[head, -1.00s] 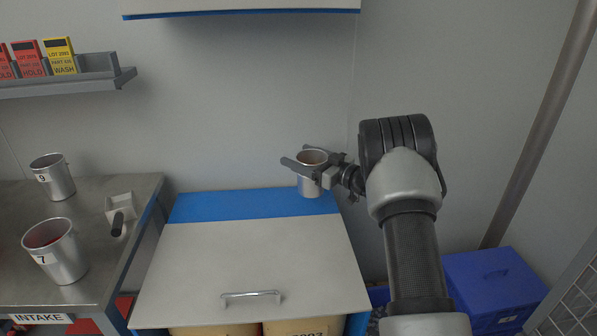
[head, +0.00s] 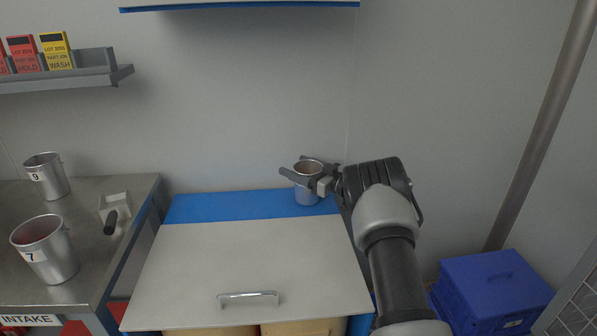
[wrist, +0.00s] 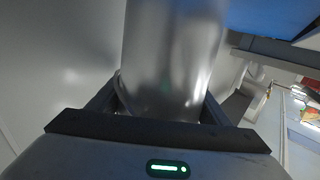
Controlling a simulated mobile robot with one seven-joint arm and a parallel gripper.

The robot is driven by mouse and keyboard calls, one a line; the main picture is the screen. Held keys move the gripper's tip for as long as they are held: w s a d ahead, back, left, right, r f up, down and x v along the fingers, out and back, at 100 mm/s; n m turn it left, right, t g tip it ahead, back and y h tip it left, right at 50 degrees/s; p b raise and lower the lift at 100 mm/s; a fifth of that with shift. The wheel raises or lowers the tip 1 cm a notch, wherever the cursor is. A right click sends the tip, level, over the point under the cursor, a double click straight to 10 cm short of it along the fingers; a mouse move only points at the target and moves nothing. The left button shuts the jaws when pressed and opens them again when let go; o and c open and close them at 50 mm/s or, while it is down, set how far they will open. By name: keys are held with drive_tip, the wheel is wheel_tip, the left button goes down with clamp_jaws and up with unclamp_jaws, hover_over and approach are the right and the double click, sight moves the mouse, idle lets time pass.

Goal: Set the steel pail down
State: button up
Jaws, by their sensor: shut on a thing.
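A steel pail (head: 307,192) is at the back right of the blue and white cabinet top, over its blue strip. My gripper (head: 302,176) is shut around the pail near its upper part, one finger showing on its near side. In the wrist view the pail (wrist: 172,55) fills the middle between the fingers. Whether the pail's base touches the blue strip or is just above it, I cannot tell.
The blue strip (head: 230,206) and white cabinet lid (head: 245,255) are otherwise clear. Two pails, 9 (head: 48,177) and 7 (head: 48,252), and a scoop (head: 114,208) are on the steel bench at left. A blue crate (head: 492,290) is at lower right. An overhead shelf (head: 240,4) hangs above.

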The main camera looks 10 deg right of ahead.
drive_tip(key=shift+w+r, duration=0.1)
drive_tip(key=shift+r, duration=0.1)
drive_tip(key=shift+f, duration=0.15)
drive_tip(key=o, duration=2.1)
drive_tip(key=shift+f, duration=0.15)
drive_tip(key=shift+c, duration=0.2)
